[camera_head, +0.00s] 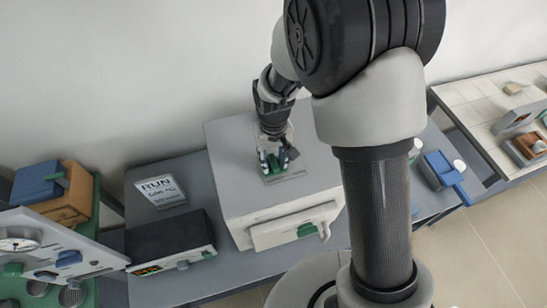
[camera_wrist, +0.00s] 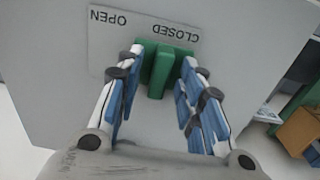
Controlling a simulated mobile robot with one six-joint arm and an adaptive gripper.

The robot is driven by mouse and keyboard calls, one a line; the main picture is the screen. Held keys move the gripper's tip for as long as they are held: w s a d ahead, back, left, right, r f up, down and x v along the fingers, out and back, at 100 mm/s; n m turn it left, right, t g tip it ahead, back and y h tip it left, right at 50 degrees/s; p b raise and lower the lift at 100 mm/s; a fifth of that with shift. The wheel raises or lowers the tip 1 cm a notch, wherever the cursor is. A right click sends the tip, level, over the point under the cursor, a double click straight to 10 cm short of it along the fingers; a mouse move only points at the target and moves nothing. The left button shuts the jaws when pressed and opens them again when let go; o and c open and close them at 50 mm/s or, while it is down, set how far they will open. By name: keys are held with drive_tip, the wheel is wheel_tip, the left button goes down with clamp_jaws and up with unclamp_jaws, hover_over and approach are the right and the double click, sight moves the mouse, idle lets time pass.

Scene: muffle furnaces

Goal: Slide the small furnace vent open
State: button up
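The small furnace (camera_head: 235,170) is a pale grey box on the bench, with its door facing front. The vent's green slider (camera_wrist: 160,68) stands up from its top, beside a plate (camera_wrist: 145,28) reading OPEN and CLOSED, upside down in the wrist view. The slider is nearer the CLOSED word. My gripper (camera_wrist: 163,58) points down at the furnace top, its blue-padded fingers apart on either side of the slider. The fingertips are close to the slider; I cannot tell if they touch it. In the head view my gripper (camera_head: 275,162) hides most of the vent.
The furnace door (camera_head: 290,228) has a green handle (camera_head: 307,230). A black-topped controller box (camera_head: 170,242) and a RUN sign (camera_head: 160,191) stand left of the furnace. A blue item (camera_head: 440,170) lies at the right. The furnace top around the vent is clear.

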clamp_jaws()
idle(0.4)
idle(0.4)
